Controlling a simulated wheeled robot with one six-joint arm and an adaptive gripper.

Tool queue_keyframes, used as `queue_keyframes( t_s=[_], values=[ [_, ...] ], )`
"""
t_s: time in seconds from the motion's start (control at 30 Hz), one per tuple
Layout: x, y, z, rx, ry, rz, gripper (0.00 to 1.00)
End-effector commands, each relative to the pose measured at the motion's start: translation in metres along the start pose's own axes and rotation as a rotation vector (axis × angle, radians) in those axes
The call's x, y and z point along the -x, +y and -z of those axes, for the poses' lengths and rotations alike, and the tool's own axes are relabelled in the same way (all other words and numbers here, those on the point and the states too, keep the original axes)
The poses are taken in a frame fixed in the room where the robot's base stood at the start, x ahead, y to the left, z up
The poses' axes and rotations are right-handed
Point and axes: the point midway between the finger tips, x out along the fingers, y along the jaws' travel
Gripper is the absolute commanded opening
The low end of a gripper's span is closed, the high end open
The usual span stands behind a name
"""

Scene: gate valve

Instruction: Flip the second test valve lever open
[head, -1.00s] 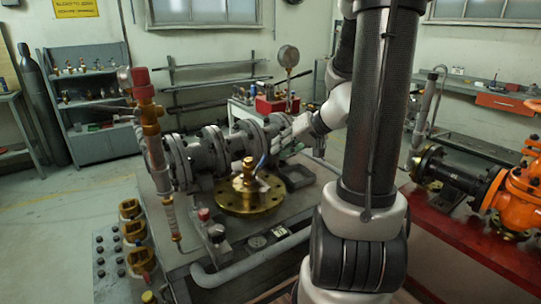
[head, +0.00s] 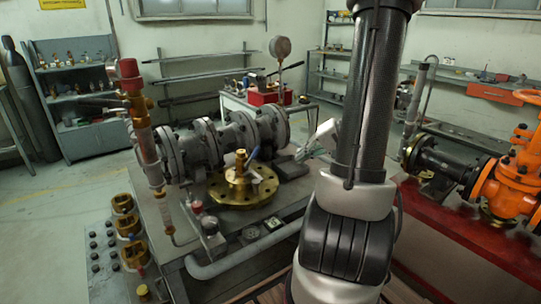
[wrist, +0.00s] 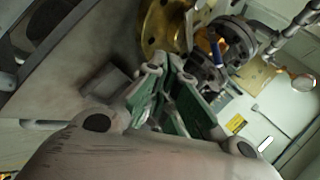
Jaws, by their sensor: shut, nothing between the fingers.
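A small brass valve (head: 240,170) stands on a round gold flange (head: 232,199) on the bench. Its blue lever handle (head: 254,153) slants up beside the stem. My gripper (head: 312,150) is to the right of the flange, apart from the lever, partly hidden by my arm. In the wrist view my gripper (wrist: 165,80) has green-padded fingers and is shut and empty. Which lever is the second test valve's cannot be told for sure.
A grey flanged pipe (head: 205,142) runs behind the gold flange. A red-topped relief valve (head: 131,75) stands at left and a gauge (head: 280,47) at the back. An orange valve (head: 510,185) sits on the red bench (head: 450,225) at right.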

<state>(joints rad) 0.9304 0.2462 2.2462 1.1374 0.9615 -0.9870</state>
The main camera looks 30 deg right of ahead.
Motion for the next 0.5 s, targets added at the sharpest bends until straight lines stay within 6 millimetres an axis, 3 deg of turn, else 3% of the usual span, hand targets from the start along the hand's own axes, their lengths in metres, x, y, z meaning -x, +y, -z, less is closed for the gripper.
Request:
queue_keyframes(
  t_s=[0.1, 0.23, 0.37, 0.5],
  values=[
    [-0.004, 0.027, 0.002, -0.339, -0.067, 0.056, 0.0],
    [-0.004, 0.041, 0.001, -0.74, -0.167, 0.107, 0.0],
    [-0.001, 0.045, -0.002, -1.185, -0.307, 0.126, 0.0],
    [0.007, 0.032, -0.003, -1.605, -0.466, 0.083, 0.0]
  ],
)
